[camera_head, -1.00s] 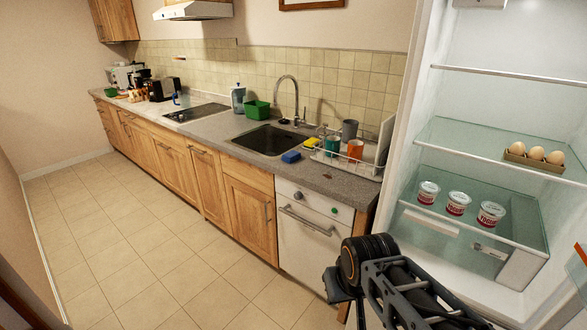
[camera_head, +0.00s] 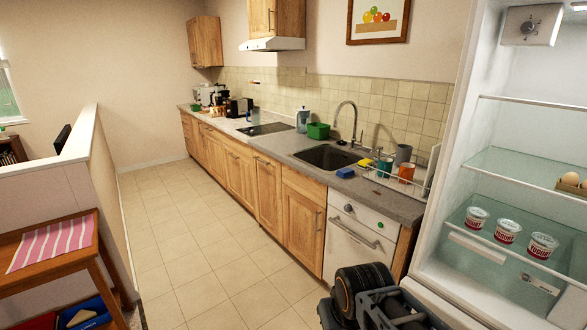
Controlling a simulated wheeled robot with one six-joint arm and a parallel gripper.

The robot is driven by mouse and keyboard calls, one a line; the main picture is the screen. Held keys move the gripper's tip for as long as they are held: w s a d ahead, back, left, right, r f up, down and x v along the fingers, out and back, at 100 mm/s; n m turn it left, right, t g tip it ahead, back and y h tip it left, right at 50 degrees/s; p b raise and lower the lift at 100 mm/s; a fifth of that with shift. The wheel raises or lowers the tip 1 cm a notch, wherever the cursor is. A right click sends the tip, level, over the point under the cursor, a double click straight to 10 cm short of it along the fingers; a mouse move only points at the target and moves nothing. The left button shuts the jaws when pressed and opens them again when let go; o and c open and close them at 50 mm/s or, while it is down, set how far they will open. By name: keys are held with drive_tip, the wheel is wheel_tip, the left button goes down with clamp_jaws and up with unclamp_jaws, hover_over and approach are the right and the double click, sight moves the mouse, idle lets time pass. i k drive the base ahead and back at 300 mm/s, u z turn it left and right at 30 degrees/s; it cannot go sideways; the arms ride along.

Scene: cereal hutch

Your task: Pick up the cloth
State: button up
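A pink and white striped cloth (camera_head: 54,243) lies flat on top of a small wooden side table (camera_head: 88,262) at the left. Part of it drapes to the table's left edge. My arm shows at the bottom right, well away from the cloth, in front of the counter and fridge. Its gripper end is outside the picture, so I cannot see the fingers.
A low partition wall (camera_head: 100,165) stands behind the side table. The tiled floor (camera_head: 190,240) in the middle is clear. The counter (camera_head: 290,150) with the sink runs along the right, and an open fridge (camera_head: 490,190) stands at the far right.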

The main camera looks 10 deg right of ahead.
sight(346, 172)
drive_tip(key=u, duration=0.65)
drive_tip(key=i, duration=3.05)
drive_tip(key=z, duration=1.7)
drive_tip(key=i, duration=0.9)
drive_tip(key=z, duration=0.8)
